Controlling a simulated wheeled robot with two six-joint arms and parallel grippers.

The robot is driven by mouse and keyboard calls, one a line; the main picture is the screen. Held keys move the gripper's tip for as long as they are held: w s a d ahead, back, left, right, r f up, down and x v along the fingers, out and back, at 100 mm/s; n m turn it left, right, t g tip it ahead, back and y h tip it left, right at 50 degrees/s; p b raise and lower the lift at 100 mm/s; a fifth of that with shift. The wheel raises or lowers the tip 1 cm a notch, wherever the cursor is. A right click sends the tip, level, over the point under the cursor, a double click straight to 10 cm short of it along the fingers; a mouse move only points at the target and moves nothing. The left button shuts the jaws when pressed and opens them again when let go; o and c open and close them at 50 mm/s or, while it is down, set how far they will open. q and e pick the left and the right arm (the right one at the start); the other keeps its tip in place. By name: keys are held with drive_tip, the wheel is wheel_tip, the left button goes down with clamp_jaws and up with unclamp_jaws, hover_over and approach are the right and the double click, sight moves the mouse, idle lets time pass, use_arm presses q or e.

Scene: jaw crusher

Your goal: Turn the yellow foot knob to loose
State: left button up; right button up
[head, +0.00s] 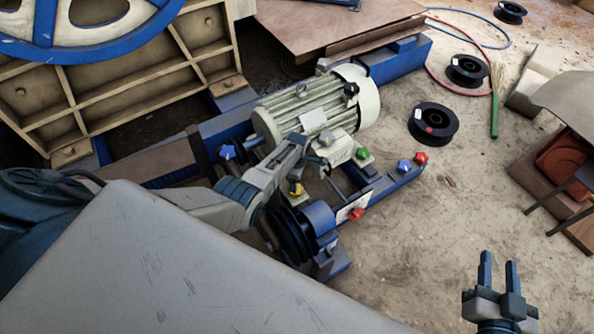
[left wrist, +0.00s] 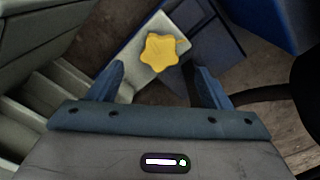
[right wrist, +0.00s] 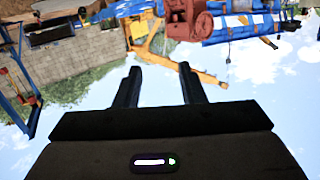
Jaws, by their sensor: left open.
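The yellow foot knob (head: 295,189) is a small star-shaped knob at the motor's foot, partly hidden behind my left arm in the head view. In the left wrist view the yellow knob (left wrist: 162,51) sits on a pale metal foot plate (left wrist: 140,75). My left gripper (left wrist: 160,85) is open, with its fingers pointing toward the knob and spread to either side of it. Whether the fingers are level with the knob I cannot tell. My right gripper (head: 497,265) is open and empty, upright over the floor at the lower right; its fingers (right wrist: 160,85) show empty in the right wrist view.
The cream motor (head: 315,110) stands on a blue frame (head: 385,190). Green (head: 362,153), blue (head: 404,166) and red (head: 421,158) knobs are nearby. A black pulley (head: 290,232) lies close to my left arm. Black spools (head: 433,123) lie on open sandy floor.

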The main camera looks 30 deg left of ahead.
use_arm(q)
wheel_tip(320, 180, up, 3)
drive_tip(key=shift+p, duration=0.7)
use_arm(e)
drive_tip(key=s+a+f+g, duration=0.1)
drive_tip(key=s+f+g, duration=0.5)
drive_tip(key=f, duration=0.3)
drive_tip(key=shift+s, duration=0.5)
drive_tip(key=shift+a+r, duration=0.1)
